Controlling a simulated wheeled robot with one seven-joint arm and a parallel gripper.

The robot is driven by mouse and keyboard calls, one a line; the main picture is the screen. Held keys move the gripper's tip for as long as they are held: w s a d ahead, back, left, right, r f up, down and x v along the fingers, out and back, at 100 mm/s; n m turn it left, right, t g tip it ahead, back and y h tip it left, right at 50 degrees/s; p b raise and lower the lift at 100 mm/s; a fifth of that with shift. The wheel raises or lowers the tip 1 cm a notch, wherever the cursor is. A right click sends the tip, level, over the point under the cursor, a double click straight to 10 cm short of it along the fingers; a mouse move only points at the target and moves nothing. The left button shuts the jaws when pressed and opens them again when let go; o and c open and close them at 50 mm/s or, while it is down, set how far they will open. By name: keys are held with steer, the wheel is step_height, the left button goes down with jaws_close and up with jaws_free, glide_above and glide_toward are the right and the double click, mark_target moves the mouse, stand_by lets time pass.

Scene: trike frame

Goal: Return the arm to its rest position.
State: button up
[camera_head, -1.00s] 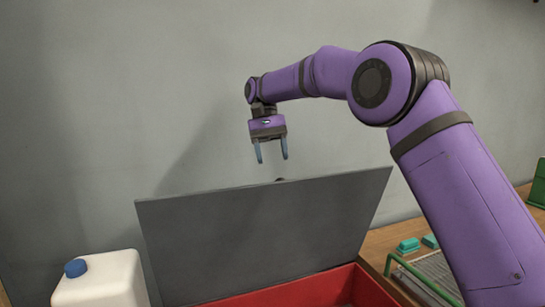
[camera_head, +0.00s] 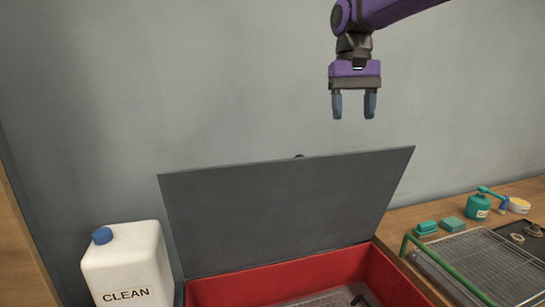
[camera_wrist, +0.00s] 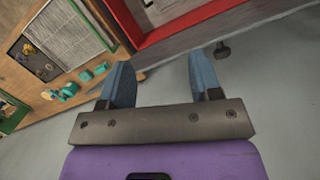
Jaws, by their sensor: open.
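My gripper (camera_head: 354,105) hangs in the air at the upper right of the head view, fingers pointing down. It is open and nothing is between its blue-grey fingers. It is above and apart from the raised grey lid (camera_head: 290,210) of the red box (camera_head: 320,275). Part of my purple arm shows beside it and leaves the top of the picture. In the wrist view my gripper's two fingers (camera_wrist: 163,85) stand apart, with the red box's edge (camera_wrist: 165,30) beyond them.
A white jug marked CLEAN (camera_head: 128,265) with a blue cap stands left of the box. To the right are a wire rack (camera_head: 480,265) with a green handle, teal blocks (camera_head: 426,228) and a teal pot (camera_head: 478,206) on a wooden bench. A grey wall is behind.

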steer(key=s+d+t, duration=0.4)
steer(key=s+d, duration=0.5)
steer(key=s, duration=0.5)
steer(key=s+d+f+t, duration=0.3)
steer(key=s+d+f, duration=0.2)
steer(key=s+f, duration=0.4)
steer(key=s, duration=0.3)
steer(key=shift+s, duration=0.4)
